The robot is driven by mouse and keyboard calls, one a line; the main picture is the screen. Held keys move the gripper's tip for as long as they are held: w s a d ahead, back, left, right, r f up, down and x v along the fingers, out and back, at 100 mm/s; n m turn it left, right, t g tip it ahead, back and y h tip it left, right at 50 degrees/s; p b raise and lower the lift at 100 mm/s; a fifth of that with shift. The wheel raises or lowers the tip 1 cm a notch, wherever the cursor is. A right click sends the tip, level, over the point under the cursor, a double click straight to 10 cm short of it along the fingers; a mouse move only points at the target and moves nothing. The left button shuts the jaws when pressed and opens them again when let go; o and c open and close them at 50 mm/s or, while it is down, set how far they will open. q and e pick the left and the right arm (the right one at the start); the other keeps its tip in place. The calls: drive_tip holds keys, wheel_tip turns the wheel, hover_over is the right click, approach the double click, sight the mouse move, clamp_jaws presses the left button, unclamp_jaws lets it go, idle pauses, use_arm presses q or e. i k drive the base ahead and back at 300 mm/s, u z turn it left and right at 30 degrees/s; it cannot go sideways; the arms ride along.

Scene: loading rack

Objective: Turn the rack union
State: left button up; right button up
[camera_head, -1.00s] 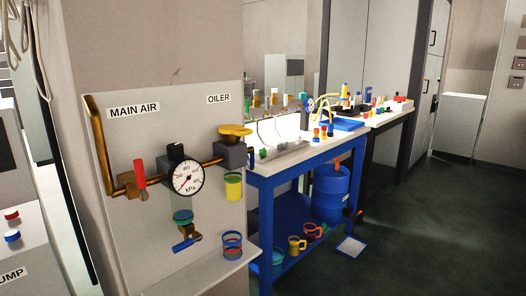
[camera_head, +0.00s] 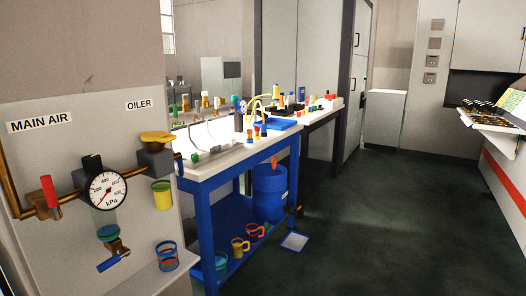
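I cannot pick out the rack union for certain. A wall panel (camera_head: 60,105) at left bears the signs MAIN AIR and OILER. On it is a brass pipe (camera_head: 14,190) with a red-handled valve (camera_head: 49,190), a white kPa gauge (camera_head: 107,191) and a yellow-topped oiler fitting (camera_head: 157,138). A blue-handled valve (camera_head: 113,261) hangs below the gauge. Neither of my grippers is in view.
A blue bench (camera_head: 207,235) with a white top carries small coloured parts and yellow hose. A blue drum (camera_head: 270,192) stands under it. A white counter (camera_head: 495,122) with a red stripe stands at right. The dark floor (camera_head: 390,220) between is clear.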

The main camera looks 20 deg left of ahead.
sight(194, 157)
drive_tip(key=z, duration=0.1)
drive_tip(key=i, duration=3.1)
drive_tip(key=u, duration=2.85)
